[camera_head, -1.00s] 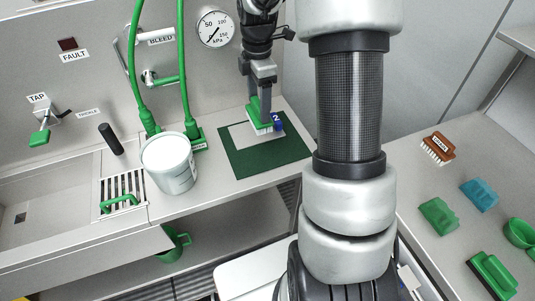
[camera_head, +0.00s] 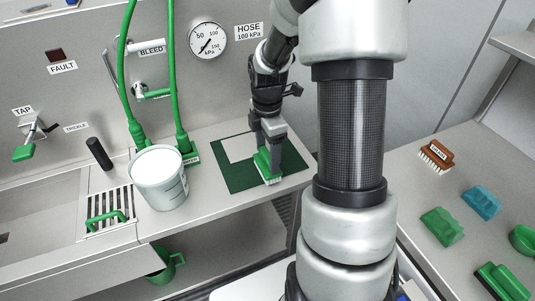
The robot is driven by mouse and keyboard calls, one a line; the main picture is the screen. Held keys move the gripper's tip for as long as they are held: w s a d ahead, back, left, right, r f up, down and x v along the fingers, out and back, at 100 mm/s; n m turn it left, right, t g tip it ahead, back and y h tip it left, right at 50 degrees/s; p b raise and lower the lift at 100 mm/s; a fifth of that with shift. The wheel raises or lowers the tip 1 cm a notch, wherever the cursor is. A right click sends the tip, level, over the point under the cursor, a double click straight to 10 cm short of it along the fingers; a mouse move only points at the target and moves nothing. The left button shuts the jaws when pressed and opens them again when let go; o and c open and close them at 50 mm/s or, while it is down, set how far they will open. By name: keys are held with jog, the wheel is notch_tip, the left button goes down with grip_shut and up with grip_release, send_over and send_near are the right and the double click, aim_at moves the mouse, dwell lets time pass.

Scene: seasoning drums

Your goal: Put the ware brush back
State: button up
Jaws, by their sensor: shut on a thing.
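My gripper (camera_head: 268,146) is shut on a green brush (camera_head: 266,166) with white bristles pointing down, seen in the head view. I take this to be the ware brush; no label on it can be read. A pale rectangle (camera_head: 238,148) shows on the mat behind and left of the brush.
A white bucket (camera_head: 160,178) stands left of the mat, near green hoses (camera_head: 172,80). The right counter holds a brown brush (camera_head: 436,155), a blue block (camera_head: 481,202) and several green items, including a green block (camera_head: 441,226). My arm blocks the middle.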

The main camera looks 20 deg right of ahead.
aim_at(268, 155)
jog(key=shift+f, duration=0.1)
jog(key=shift+f, duration=0.15)
jog(key=o, duration=1)
jog(key=shift+o, duration=0.2)
notch_tip(268, 155, up, 12)
jog(key=p, duration=0.1)
jog(key=shift+r+p, duration=0.2)
jog(key=shift+p, duration=0.1)
